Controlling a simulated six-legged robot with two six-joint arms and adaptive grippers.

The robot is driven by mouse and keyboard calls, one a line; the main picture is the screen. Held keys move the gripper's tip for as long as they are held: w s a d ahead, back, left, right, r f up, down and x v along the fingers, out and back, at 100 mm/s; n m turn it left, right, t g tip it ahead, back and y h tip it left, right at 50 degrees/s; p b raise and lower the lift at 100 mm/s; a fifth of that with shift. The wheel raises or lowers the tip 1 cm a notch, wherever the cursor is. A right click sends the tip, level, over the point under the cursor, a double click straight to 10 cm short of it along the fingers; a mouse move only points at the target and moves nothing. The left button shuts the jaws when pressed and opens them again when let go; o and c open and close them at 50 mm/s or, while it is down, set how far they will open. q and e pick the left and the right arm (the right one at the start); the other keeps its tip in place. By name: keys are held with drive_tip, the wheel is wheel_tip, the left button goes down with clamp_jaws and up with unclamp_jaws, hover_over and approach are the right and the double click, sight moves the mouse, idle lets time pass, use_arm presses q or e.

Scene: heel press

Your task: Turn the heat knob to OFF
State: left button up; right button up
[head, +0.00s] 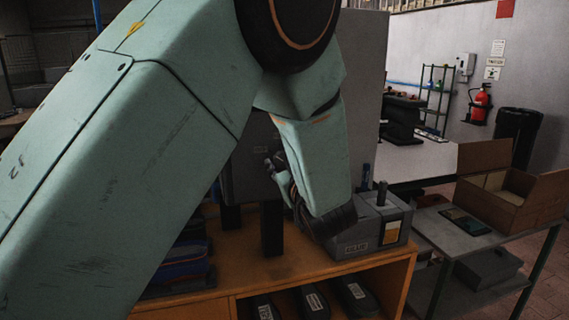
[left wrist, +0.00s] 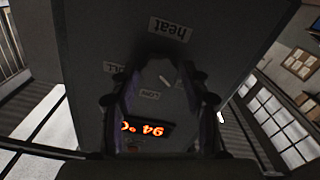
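The heat knob (left wrist: 165,81) is dark and hard to see against the dark panel; a short slanted white mark shows there in the left wrist view. A "heat" label (left wrist: 170,30) appears upside down above it. Smaller labels sit around it, one reading like LOW (left wrist: 150,94); I cannot make out an OFF label. My left gripper (left wrist: 157,77) has its fingers apart, one each side of the knob area. I cannot tell whether they touch it. In the head view the left gripper (head: 276,165) is by the grey press (head: 365,70), and my arm hides the knob.
An orange display (left wrist: 149,129) reads 94 °C, inverted. The press stands on a wooden bench (head: 290,262) with a small grey labelled machine (head: 355,245). At right are a side table (head: 450,240) and an open cardboard box (head: 535,195).

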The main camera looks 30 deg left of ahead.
use_arm(q)
drive_tip(key=shift+o, duration=0.9)
drive_tip(key=shift+s+d+r, duration=0.1)
drive_tip(key=shift+s+d, duration=0.05)
wheel_tip(320, 180, up, 10)
drive_tip(key=shift+w, duration=0.2)
